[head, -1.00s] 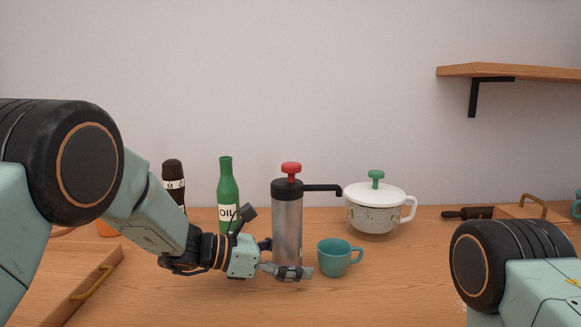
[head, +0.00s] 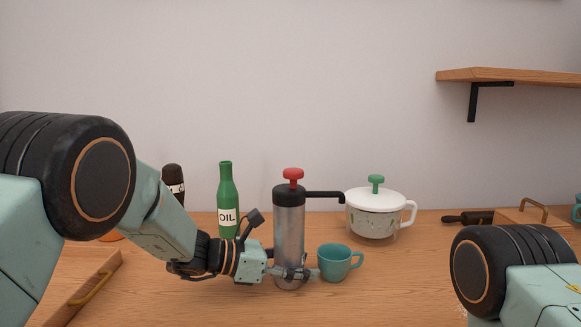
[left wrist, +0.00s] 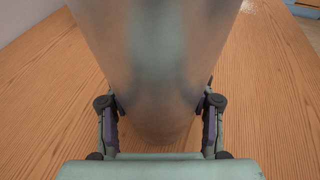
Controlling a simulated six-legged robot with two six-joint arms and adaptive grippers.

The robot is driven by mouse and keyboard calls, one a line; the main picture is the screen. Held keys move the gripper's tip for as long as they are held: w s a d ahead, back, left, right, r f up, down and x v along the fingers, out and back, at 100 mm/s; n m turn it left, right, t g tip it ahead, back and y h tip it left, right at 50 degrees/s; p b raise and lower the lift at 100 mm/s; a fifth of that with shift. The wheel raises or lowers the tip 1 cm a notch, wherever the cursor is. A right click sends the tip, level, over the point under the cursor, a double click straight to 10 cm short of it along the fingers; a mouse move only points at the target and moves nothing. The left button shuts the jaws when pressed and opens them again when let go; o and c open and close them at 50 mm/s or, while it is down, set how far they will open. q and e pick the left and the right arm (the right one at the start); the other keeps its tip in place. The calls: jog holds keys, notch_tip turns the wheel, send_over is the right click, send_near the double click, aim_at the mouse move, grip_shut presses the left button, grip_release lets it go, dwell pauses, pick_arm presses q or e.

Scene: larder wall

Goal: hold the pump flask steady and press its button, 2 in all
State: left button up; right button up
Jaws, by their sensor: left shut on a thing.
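The pump flask (head: 289,232) stands upright on the counter, with a steel body, black top, black spout pointing right and a red button (head: 293,174) on top. My left gripper (head: 290,273) is shut on the lower part of the flask body. In the left wrist view the steel body (left wrist: 155,60) fills the middle, with a finger of the gripper (left wrist: 160,108) on each side. A teal cup (head: 337,263) stands to the right of the flask, below the spout. My right gripper is out of view; only part of my right arm shows at the lower right.
A green oil bottle (head: 228,203) and a dark bottle (head: 173,183) stand behind my left arm. A white lidded pot (head: 376,214) is behind the cup. A wooden tray (head: 108,264) is at left. A wall shelf (head: 520,75) is at upper right.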

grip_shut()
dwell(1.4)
